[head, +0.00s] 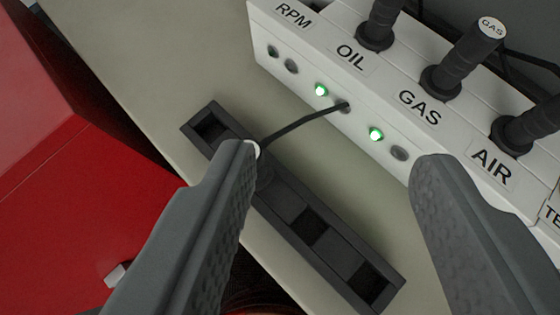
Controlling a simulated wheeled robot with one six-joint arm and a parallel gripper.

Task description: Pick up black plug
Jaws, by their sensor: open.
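My gripper (335,158) is open, with nothing between its two grey fingers. Its left fingertip is over a black slotted holder (285,228) on the pale surface. Its right fingertip is near the front of the white panel. A black plug (265,176) seems to stand in the holder, mostly hidden behind the left finger; a bit of its whitish end and its black cable (300,124) show. The cable runs to a hole in the white panel (300,58). More black plugs stand on the panel at OIL (380,22), GAS (462,58) and AIR (527,128).
The panel has labels, green lights (376,134) and dark holes along its front. A red box-like body (80,170) fills the left side. The pale surface (190,60) is clear at the upper left. The holder has empty slots (312,227).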

